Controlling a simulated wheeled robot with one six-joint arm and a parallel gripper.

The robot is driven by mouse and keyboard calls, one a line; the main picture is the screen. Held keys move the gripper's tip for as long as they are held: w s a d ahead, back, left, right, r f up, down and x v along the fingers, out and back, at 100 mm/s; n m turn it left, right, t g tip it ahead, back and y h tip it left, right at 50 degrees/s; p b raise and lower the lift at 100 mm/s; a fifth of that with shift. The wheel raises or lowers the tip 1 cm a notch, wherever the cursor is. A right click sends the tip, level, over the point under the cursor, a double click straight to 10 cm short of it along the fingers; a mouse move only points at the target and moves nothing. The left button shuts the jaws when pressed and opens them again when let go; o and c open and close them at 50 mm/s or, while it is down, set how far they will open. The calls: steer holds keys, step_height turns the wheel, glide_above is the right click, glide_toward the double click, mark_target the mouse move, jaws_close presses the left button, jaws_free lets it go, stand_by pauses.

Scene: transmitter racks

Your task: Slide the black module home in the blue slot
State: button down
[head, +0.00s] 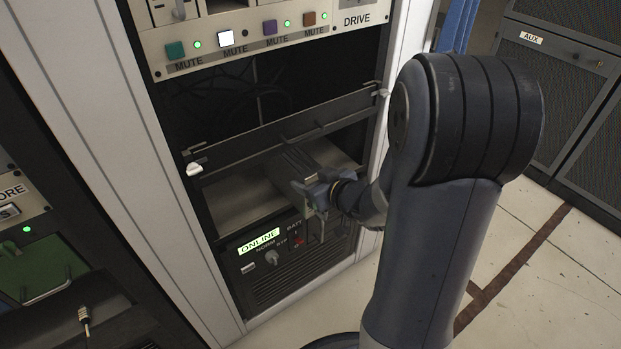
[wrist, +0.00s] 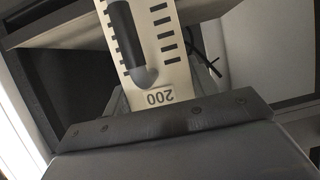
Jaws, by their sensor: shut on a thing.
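A dark grey to black module (head: 288,162) lies in an open bay of the rack, below a dark crossbar. Its far part is inside the bay and its near end faces me. My gripper (head: 312,190) is at that near end and shut on it; the exact grip is hard to make out at this size. In the wrist view, a cream strip (wrist: 172,45) with black marks and an upside-down "200" runs up the middle, with a dark rounded bar on it. No blue marking shows on the bay, so I cannot tell which slot is blue.
The crossbar (head: 285,132) with pale end catches spans the bay above the module. A panel with a lit ONLINE label (head: 259,241) is below. A row of MUTE buttons (head: 226,39) is above. An AUX cabinet (head: 575,75) stands right, with open floor before it.

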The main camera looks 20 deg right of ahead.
steer(key=shift+c, duration=2.1)
jaws_free()
steer(key=v, duration=1.2)
steer(key=x, duration=1.2)
steer(key=shift+w, duration=0.1)
